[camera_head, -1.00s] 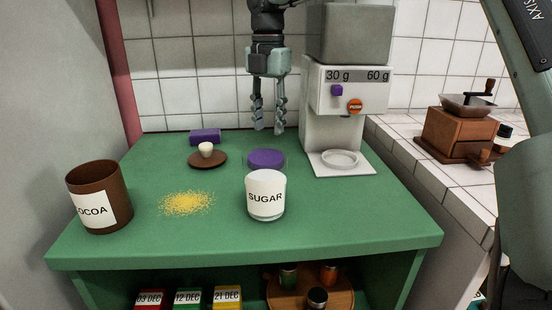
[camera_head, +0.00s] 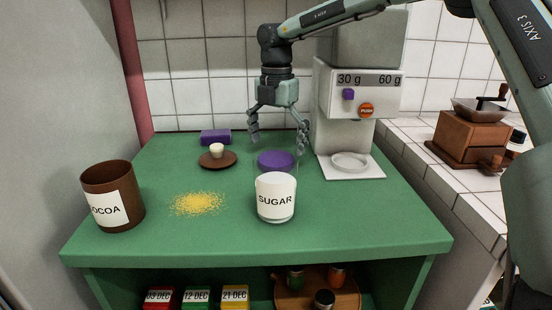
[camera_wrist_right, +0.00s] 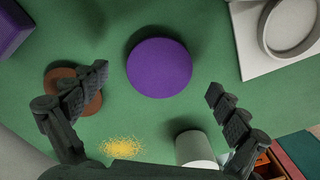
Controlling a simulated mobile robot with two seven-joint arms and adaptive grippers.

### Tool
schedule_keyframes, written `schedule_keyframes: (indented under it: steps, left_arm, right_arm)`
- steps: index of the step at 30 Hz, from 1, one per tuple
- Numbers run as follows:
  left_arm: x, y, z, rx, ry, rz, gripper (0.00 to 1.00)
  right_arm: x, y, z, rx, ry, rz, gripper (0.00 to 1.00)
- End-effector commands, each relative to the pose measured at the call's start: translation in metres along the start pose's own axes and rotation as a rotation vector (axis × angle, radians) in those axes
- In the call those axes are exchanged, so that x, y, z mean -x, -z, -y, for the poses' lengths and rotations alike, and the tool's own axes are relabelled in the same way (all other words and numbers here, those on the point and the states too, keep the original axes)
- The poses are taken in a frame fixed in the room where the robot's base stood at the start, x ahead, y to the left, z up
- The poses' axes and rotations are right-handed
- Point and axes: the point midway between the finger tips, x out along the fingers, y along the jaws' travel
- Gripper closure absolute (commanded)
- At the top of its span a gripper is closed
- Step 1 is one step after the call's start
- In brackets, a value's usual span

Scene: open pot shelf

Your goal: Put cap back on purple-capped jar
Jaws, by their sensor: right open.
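A round purple cap (camera_head: 276,160) is on the green counter behind the white SUGAR jar (camera_head: 276,199). Faint clear edges show around the cap in the head view; I cannot tell if it lies flat or sits on clear glass. My right gripper (camera_head: 278,144) points down above the cap, open and empty, with a finger to each side. In the right wrist view the cap (camera_wrist_right: 160,67) shows between the spread fingers (camera_wrist_right: 158,80), apart from both. My left gripper is not in view.
A brown COCOA jar (camera_head: 112,196) stands at left. A brown lid with a pale knob (camera_head: 217,158) and a purple block (camera_head: 216,136) lie at back left. Yellow grains (camera_head: 197,203) are spilled mid-counter. A white dispenser (camera_head: 360,105) stands close right of my gripper.

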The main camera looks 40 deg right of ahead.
Motion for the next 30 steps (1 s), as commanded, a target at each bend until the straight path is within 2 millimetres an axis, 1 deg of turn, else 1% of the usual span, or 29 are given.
schedule_keyframes:
  steps: [3,6,16,17,24,26,30]
  left_arm:
    - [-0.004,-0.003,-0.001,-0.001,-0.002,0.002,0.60]
    - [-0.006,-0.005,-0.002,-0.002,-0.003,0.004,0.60]
    - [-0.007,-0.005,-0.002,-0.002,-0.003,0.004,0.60]
    - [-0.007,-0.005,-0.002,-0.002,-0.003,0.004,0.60]
    - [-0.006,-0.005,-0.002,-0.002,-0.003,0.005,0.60]
    - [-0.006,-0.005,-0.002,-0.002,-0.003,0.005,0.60]
    - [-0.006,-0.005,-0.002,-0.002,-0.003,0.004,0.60]
  right_arm:
    - [-0.015,0.000,0.000,0.000,0.000,-0.002,0.02]
    - [-0.021,0.000,0.000,0.000,-0.002,0.000,0.02]
    - [-0.022,0.000,0.000,0.000,-0.002,0.001,0.02]
    - [-0.022,0.000,0.000,0.000,-0.002,0.001,0.04]
    - [-0.021,0.000,0.000,0.000,-0.002,0.001,0.34]
    - [-0.021,0.000,0.000,0.000,-0.002,0.001,0.41]
    - [-0.021,0.000,0.000,0.000,-0.002,0.001,0.41]
